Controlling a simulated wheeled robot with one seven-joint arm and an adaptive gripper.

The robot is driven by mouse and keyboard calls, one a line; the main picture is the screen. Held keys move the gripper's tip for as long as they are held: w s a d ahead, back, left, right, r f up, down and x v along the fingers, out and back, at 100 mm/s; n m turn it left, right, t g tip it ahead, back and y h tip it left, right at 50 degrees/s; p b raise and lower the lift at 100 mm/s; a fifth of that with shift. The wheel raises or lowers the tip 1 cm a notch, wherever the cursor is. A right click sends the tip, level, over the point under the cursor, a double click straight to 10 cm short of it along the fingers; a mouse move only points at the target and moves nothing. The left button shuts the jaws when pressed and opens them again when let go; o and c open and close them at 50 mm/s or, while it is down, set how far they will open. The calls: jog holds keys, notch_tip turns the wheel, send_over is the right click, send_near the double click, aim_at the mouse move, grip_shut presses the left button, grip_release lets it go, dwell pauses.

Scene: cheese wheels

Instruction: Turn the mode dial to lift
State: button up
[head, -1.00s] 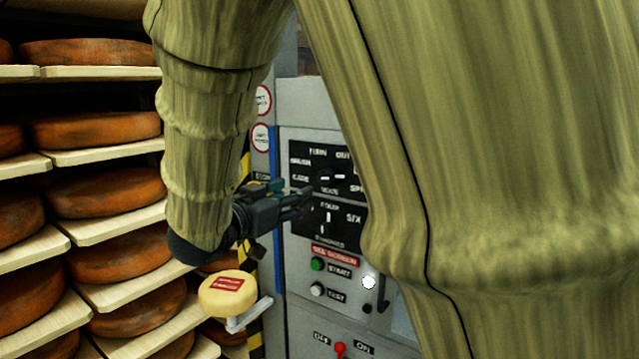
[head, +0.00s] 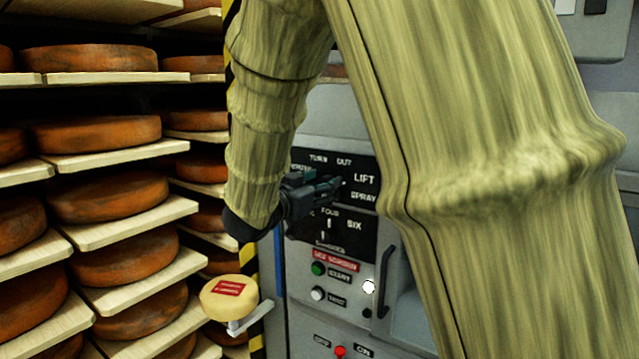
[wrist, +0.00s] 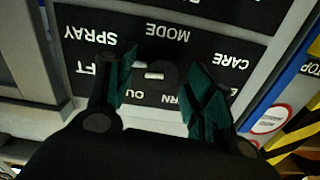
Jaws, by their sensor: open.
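The mode dial (wrist: 168,78) is a dark knob with a white mark on a black label panel, seen upside down in the wrist view. My gripper (wrist: 160,66) is open, with one finger on each side of the dial; I cannot tell whether they touch it. In the head view my gripper (head: 336,186) is at the upper black panel and mostly hides the dial. The word LIFT (head: 364,179) stands just right of the fingertips, with SPRAY below it. In the wrist view the left finger partly covers LIFT. I cannot tell which word the dial points at.
A lower panel with FOUR and SIX (head: 354,224) sits below. A pale cheese (head: 229,298) on a small support and shelves of brown wheels stand left.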

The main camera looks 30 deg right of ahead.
jog(key=shift+w+d, duration=0.1)
jog(key=shift+d, duration=0.15)
jog(key=c, duration=1)
jog(key=shift+c, duration=0.2)
jog(key=shift+r+p, duration=0.1)
jog(key=shift+p, duration=0.35)
